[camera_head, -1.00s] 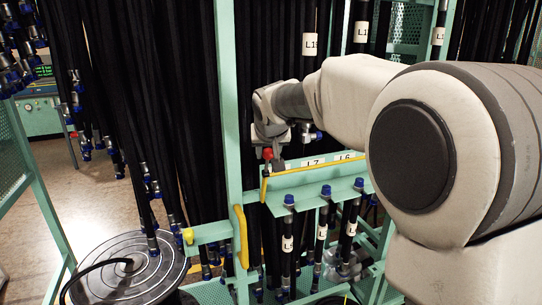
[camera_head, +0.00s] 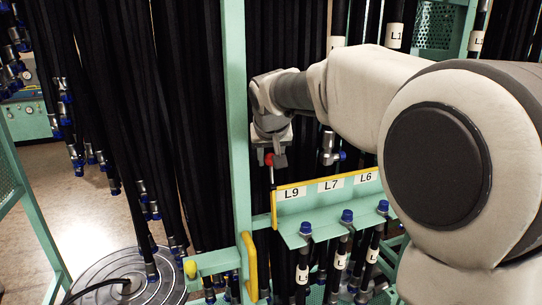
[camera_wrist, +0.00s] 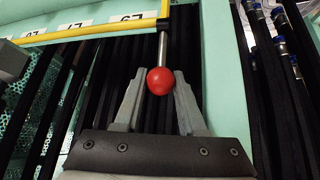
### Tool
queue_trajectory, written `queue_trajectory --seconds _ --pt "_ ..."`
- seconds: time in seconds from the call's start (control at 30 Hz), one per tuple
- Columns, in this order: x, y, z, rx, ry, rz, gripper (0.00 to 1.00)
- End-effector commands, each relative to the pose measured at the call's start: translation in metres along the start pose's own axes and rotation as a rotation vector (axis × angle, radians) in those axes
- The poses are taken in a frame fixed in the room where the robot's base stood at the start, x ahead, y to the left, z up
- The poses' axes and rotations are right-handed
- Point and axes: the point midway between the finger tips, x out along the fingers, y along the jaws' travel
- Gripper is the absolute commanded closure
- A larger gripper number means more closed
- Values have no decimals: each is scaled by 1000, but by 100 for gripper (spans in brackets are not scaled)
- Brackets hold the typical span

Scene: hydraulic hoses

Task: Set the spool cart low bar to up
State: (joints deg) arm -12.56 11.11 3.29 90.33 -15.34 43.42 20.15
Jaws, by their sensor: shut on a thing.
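A red ball knob (camera_wrist: 160,81) on a short metal rod joins the corner of the yellow-edged bar (camera_wrist: 85,32). My gripper (camera_wrist: 160,95) is shut on the knob, one grey finger on each side of it. In the head view my gripper (camera_head: 272,160) points down just left of the mint-green label panel, and the red knob (camera_head: 268,159) shows at its fingers. The yellow top edge of the low bar (camera_head: 325,182) runs to the right from below the knob, above labels L9, L7 and L6. The fingers' contact is partly hidden in the head view.
Blue-capped hoses (camera_head: 346,216) hang in a slotted mint-green shelf below the bar. A mint-green post (camera_head: 237,150) stands just left of my gripper, with dense black hoses (camera_head: 110,110) beyond it. A grey round disc (camera_head: 125,280) lies at lower left.

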Motion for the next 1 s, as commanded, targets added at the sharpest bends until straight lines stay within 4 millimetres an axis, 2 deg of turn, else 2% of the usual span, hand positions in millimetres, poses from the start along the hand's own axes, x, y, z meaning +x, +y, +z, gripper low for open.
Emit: queue_trajectory --seconds 0.63,0.67,0.7,0.8,1.0 --pt "2 -3 5 -3 -6 -3 100" --pt "2 -3 5 -3 -6 -3 57" --pt "2 -3 5 -3 -6 -3 50" --pt "1 -2 5 -2 -5 -2 32" --pt "1 -2 4 -1 -3 -1 31"
